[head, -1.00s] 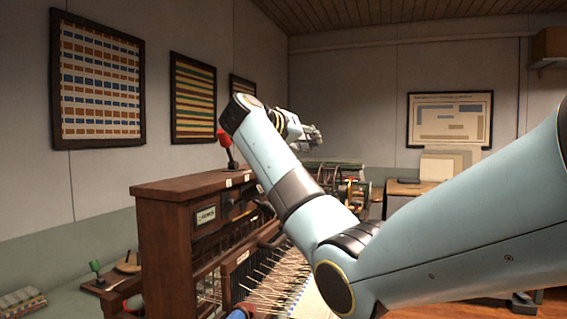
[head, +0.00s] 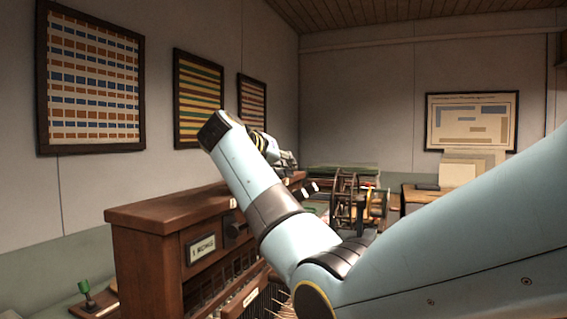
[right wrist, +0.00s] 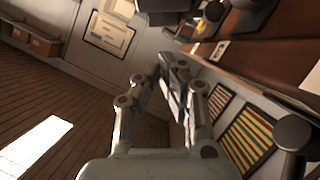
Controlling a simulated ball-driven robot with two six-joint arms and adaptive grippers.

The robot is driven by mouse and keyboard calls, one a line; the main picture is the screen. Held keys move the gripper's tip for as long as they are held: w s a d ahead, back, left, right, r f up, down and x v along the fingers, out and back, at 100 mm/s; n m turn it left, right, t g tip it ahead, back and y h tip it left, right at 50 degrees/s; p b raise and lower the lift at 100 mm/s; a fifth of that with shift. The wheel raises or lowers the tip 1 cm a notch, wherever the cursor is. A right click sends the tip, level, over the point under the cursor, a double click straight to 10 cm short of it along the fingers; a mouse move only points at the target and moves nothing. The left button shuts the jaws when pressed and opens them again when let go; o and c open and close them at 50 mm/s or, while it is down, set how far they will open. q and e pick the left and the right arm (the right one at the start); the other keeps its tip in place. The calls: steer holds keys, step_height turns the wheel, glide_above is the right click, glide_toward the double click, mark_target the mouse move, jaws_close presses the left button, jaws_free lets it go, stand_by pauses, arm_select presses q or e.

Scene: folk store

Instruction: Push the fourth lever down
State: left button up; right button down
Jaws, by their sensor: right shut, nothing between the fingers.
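The wooden machine (head: 165,218) stands left of centre in the head view, with a dark top and a nameplate (head: 202,248). Dark rounded parts (right wrist: 295,135), possibly lever handles, show there. I cannot tell which lever is the fourth.
A green-handled piece (head: 85,287) sits low at the left. A wheeled wooden device (head: 350,203) stands beyond the machine. Framed patterns (head: 200,100) hang on the left wall. Open wooden floor (right wrist: 40,85) shows in the right wrist view.

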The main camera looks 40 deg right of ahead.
steer(key=shift+p+x, duration=0.65)
steer(key=shift+x, duration=2.6)
arm_select(q)
steer(key=shift+w+d+r, duration=0.25)
steer(key=shift+w+r, duration=0.5)
steer(key=shift+r, duration=0.1)
steer(key=shift+s+f, duration=0.1)
steer(key=shift+s, duration=0.05)
steer(key=shift+s+f+b, duration=0.2)
steer(key=shift+f+b, duration=0.05)
steer(key=shift+b, duration=0.1)
arm_select(e)
steer(key=shift+s+f, duration=0.15)
steer(key=shift+s, duration=0.05)
